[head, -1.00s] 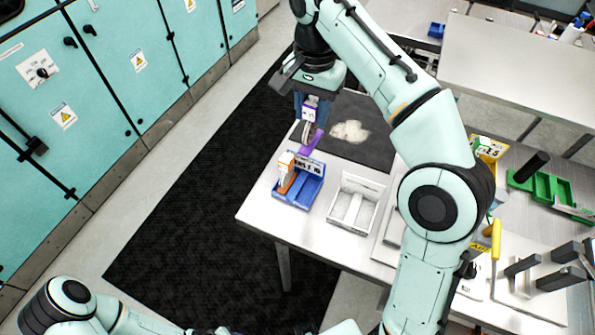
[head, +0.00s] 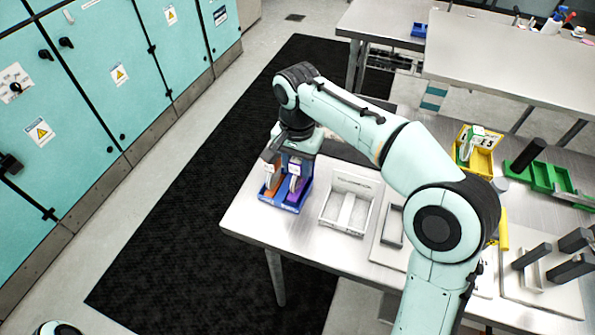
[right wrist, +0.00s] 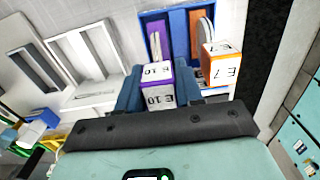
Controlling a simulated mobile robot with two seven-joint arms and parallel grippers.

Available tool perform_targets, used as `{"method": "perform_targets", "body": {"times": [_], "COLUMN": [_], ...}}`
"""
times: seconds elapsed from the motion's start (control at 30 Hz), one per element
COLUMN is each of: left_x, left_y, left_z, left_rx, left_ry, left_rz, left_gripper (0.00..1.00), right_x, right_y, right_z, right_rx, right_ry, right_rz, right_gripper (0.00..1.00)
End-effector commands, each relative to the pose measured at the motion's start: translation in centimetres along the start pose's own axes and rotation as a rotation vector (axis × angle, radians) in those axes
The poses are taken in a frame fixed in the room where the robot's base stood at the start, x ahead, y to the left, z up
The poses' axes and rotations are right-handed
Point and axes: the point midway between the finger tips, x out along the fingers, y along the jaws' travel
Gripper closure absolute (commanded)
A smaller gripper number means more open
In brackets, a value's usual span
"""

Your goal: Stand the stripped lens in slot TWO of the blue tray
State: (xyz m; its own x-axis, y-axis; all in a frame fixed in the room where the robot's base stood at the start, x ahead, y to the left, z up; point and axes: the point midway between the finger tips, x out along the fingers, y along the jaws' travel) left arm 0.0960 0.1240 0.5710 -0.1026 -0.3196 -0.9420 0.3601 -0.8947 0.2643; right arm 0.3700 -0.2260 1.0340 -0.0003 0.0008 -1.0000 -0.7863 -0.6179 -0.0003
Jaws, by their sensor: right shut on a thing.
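My right gripper (head: 294,170) is shut on a purple module with a white end marked "E 10" (right wrist: 156,98) and points down over the blue tray (head: 290,206). In the head view the purple module (head: 297,186) sits at the right side of the tray, upright and at least partly inside it. I cannot tell whether it rests on the tray floor. An orange module (head: 272,183) stands in the tray to its left; in the right wrist view it is marked "E 7" (right wrist: 222,66). The tray (right wrist: 179,30) shows behind both. My left gripper is out of view.
A white tray (head: 333,218) stands just right of the blue tray. A yellow bin (head: 482,160) and a green tray (head: 560,183) are farther right on the bench. The bench's left front edge (head: 235,243) is close to the blue tray.

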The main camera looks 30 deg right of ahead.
Motion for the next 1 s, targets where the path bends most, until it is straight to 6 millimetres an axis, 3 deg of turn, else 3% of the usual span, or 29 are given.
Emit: {"method": "perform_targets", "body": {"times": [0.13,0.57,0.6,0.63,1.0], "left_x": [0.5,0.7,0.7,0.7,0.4], "left_y": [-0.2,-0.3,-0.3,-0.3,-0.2], "left_z": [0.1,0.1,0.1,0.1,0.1], "left_rx": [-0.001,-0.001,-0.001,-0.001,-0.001], "left_ry": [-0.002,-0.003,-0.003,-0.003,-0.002], "left_rz": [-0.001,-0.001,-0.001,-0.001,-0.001], "left_gripper": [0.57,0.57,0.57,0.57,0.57], "right_x": [1.9,2.5,2.4,2.4,1.9], "right_y": [0.1,0.0,0.0,0.0,0.0], "right_z": [0.0,0.0,0.0,0.0,0.0], "right_rx": [0.001,0.000,0.000,0.000,0.001], "right_ry": [0.000,0.000,0.000,0.000,0.001], "right_rz": [0.001,0.000,0.000,0.000,0.000], "right_gripper": [1.00,1.00,0.51,0.42,0.39]}}
